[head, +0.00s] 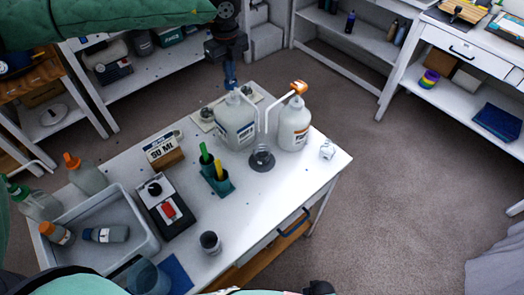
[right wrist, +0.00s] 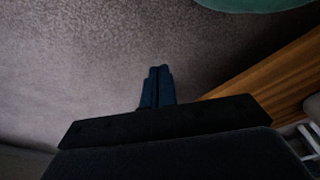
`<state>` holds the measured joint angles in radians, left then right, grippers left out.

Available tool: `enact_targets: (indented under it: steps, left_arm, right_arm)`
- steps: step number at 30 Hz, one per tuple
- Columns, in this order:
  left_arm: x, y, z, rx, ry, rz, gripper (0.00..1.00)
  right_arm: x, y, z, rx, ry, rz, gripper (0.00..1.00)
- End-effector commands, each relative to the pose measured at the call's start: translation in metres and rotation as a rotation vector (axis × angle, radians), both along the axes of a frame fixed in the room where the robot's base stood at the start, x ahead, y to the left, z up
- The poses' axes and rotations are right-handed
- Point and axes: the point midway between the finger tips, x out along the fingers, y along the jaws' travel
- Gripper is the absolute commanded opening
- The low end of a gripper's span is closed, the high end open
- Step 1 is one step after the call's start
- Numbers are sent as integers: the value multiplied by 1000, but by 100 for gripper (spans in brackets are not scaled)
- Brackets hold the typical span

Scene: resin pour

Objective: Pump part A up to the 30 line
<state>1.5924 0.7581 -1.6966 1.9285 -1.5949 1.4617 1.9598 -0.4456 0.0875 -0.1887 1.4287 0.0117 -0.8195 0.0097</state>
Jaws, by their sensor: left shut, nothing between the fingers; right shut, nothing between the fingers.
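Two white pump bottles stand at the table's far end: one with a blue-marked label (head: 235,125) and one with an orange-marked label (head: 293,125) and orange pump head (head: 299,87). I cannot read which is part A. Both white spouts reach over a small clear cup (head: 262,156) on a dark round base; its lines and any fill are too small to see. My left gripper (head: 231,80) is shut and empty, pointing down at the top of the blue-marked bottle; contact is unclear. My right gripper (right wrist: 157,86) is shut and empty over the floor.
A card reading about "90 Ml" (head: 161,147), a green stick holder (head: 217,182), a black scale-like device (head: 165,207) and a grey tub (head: 148,240) with bottles stand on the table (head: 265,207). The table's right front is mostly clear.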

Motion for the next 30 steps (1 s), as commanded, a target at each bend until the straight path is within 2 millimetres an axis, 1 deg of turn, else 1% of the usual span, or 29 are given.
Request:
enact_targets:
  steps: [1, 13, 30]
  left_arm:
    - [0, 0, -3, 0, 0, 0, 0]
    - [0, 0, -1, 0, 0, 0, 0]
    - [0, 0, -1, 0, 0, 0, 0]
  right_arm:
    - [0, 0, -3, 0, 0, 0, 0]
    - [1, 0, 0, 0, 0, 0, 0]
    - [5, 5, 23, 5, 10, -3, 0]
